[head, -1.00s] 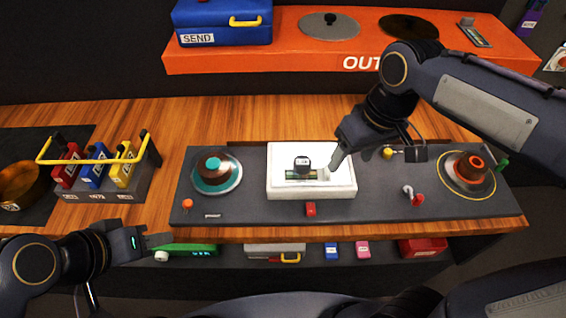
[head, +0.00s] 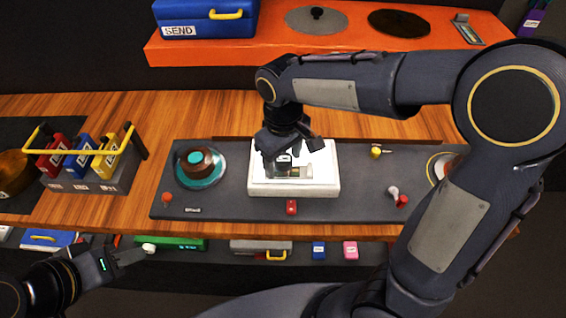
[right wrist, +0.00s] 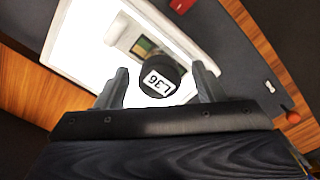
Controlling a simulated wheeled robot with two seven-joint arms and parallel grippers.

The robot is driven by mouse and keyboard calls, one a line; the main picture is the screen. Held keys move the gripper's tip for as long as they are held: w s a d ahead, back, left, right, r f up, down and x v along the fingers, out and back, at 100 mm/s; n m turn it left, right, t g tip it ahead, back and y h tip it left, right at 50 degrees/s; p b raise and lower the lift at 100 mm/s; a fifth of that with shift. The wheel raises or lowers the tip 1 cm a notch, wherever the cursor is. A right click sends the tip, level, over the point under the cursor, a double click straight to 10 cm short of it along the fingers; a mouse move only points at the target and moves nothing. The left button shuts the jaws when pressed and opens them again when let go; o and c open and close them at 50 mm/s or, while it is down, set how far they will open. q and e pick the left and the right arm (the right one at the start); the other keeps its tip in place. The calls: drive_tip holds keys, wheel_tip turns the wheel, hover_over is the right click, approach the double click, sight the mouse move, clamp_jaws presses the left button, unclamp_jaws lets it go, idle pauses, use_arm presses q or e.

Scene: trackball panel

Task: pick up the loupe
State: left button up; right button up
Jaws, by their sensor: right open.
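The loupe is a short black cylinder with a white label reading L36 (right wrist: 157,80), standing on a lit white box (head: 326,187) in the middle of the dark panel. In the head view the loupe (head: 284,160) is partly hidden by my right gripper (head: 284,152). In the right wrist view my right gripper (right wrist: 160,88) is open, with one finger on each side of the loupe. I cannot tell whether the fingers touch it. My left gripper (head: 128,257) is empty at the lower left, in front of the bench; its jaw opening is unclear.
A coloured slide (right wrist: 145,48) lies beside the loupe on the lit box. A teal-based trackball (head: 201,166) is to the left, a red button (head: 291,207) in front, and a red-tipped lever (head: 398,197) to the right. A rack (head: 90,170) of coloured cartridges stands at left.

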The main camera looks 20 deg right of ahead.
drive_tip(key=shift+f, duration=0.35)
drive_tip(key=c, duration=1.1)
drive_tip(key=shift+r, duration=0.1)
drive_tip(key=shift+c, duration=0.2)
